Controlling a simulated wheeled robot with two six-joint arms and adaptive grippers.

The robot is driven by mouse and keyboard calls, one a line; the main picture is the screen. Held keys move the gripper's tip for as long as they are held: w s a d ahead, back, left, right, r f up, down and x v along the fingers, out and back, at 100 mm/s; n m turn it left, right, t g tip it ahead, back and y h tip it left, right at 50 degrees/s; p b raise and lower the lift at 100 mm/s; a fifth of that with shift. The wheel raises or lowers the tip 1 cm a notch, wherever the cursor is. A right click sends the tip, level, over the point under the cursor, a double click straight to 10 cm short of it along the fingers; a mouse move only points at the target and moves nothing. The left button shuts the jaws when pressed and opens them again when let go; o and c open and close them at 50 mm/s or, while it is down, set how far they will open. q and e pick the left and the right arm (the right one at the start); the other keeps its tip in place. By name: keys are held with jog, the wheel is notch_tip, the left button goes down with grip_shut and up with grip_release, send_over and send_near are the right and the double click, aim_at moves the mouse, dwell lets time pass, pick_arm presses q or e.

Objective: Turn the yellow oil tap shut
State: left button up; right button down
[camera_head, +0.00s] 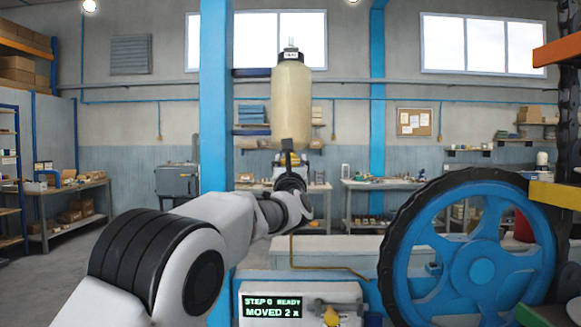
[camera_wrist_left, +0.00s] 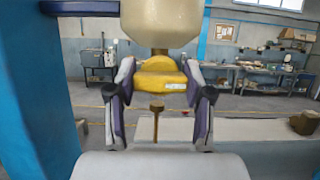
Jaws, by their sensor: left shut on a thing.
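The yellow oil tap (camera_wrist_left: 160,74) sits just under the neck of a cream-coloured oil bottle (camera_head: 291,98) in the left wrist view. My left gripper (camera_wrist_left: 160,88) has one finger on each side of the tap and is shut on it. In the head view my left gripper (camera_head: 287,158) is just below the bottle, and I cannot make out the tap there. The bottle's lower part also shows in the left wrist view (camera_wrist_left: 162,22). My right gripper is not in view.
A blue post (camera_head: 215,110) stands close left of the bottle. A large blue wheel (camera_head: 480,262) with a black rim is at the right. A panel with a green-lettered display (camera_head: 271,307) is low in front. A thin brown pipe (camera_head: 325,268) runs below my gripper.

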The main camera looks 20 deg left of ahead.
pick_arm(q)
jog(key=o, duration=1.2)
jog(key=shift+c, duration=0.2)
jog(key=v, duration=1.2)
